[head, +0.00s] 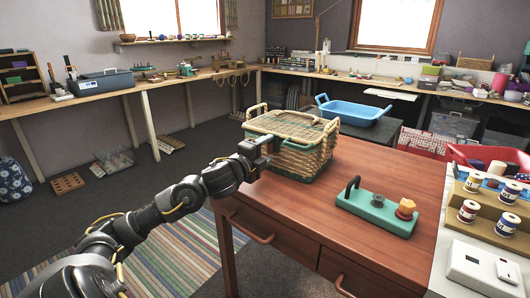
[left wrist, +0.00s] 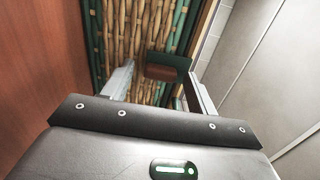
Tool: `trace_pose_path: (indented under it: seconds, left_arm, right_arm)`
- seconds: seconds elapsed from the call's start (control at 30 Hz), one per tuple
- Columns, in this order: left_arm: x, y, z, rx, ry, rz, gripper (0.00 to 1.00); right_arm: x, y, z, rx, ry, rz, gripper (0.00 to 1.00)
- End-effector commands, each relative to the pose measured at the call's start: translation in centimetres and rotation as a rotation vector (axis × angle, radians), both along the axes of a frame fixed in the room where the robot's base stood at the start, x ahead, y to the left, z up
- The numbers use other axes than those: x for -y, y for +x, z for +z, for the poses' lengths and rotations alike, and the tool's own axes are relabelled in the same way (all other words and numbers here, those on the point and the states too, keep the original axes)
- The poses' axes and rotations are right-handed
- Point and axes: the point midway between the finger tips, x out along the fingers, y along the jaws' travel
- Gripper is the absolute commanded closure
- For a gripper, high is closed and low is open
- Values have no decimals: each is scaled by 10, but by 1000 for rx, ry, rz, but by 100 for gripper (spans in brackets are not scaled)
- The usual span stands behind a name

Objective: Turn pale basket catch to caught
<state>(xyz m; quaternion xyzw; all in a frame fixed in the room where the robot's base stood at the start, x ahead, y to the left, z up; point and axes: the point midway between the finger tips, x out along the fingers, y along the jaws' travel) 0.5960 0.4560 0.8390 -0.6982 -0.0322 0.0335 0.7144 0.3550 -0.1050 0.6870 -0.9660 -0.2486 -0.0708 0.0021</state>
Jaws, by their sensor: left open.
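The pale basket (head: 310,158) is woven wicker with green bands and a flat lid. It stands closed on the wooden table's far left part. My left gripper (head: 262,146) is at its left front side, close to the wall. In the left wrist view, the basket's cane wall (left wrist: 130,30) fills the upper middle. A small brown and dark green piece, seemingly the catch (left wrist: 166,73), shows between the open fingers of my left gripper (left wrist: 160,88). I cannot tell whether the fingers touch it or how it is turned. My right gripper is out of view.
The table top (head: 300,205) is clear in front of the basket. A green board (head: 375,212) with a dark handle and an orange piece lies to the right. Thread spools (head: 468,211) stand at the right edge. A blue tub (head: 350,110) is behind the basket.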

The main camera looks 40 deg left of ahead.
Motion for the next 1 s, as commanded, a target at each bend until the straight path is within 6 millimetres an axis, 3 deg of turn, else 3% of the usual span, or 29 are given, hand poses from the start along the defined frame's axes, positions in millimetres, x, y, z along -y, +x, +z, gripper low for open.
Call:
trace_pose_path:
  seconds: [0.17,0.7,1.0]
  left_arm:
    - [1,-9,-1,-1,1,0,42]
    - [9,-89,-2,-4,0,-2,42]
    - [10,-107,-1,-1,0,0,42]
  right_arm:
    - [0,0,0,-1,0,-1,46]
    - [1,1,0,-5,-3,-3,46]
    - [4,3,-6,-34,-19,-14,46]
